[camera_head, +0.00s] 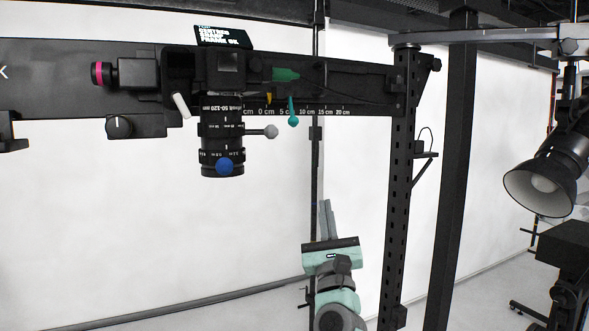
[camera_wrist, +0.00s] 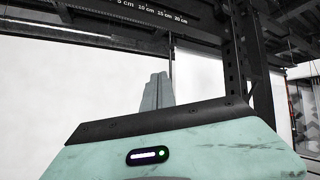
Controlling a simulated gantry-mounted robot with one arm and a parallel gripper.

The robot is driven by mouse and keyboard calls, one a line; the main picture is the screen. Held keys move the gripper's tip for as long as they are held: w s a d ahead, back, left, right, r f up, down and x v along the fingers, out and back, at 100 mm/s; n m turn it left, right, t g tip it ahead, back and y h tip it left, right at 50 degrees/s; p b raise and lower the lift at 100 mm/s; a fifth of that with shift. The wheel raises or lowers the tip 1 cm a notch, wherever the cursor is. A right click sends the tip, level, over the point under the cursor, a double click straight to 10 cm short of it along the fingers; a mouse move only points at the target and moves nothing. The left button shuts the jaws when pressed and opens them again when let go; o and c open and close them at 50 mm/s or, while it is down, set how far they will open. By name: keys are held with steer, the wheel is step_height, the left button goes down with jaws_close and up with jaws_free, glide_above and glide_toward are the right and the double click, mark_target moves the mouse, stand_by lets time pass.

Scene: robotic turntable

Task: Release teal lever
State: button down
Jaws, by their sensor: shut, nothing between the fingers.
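The fingers are clearly apart from the lever. In the wrist view my gripper (camera_wrist: 157,78) points up toward the rail with its fingers closed. The lever cannot be made out in the wrist view.
The black rail (camera_head: 365,88) with a centimetre scale spans the top left. A perforated post (camera_head: 402,190) stands to the right. Below the rail is open room.

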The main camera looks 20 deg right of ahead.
mark_target(291, 108)
steer(key=a+r+n+t+y, duration=0.1)
steer(key=a+r+n+y, duration=0.1)
steer(key=a+r+y, duration=0.3)
step_height(291, 108, up, 3)
steer(key=y+b, duration=0.1)
steer(key=y, duration=0.2)
steer(key=shift+s+a, duration=0.2)
steer(key=shift+s, duration=0.15)
steer(key=shift+w, duration=0.1)
steer(key=w+r+p, duration=0.2)
steer(key=w+r, duration=0.2)
steer(key=r, duration=0.4)
steer(key=shift+w+a+p, duration=0.2)
steer(key=shift+p, duration=0.2)
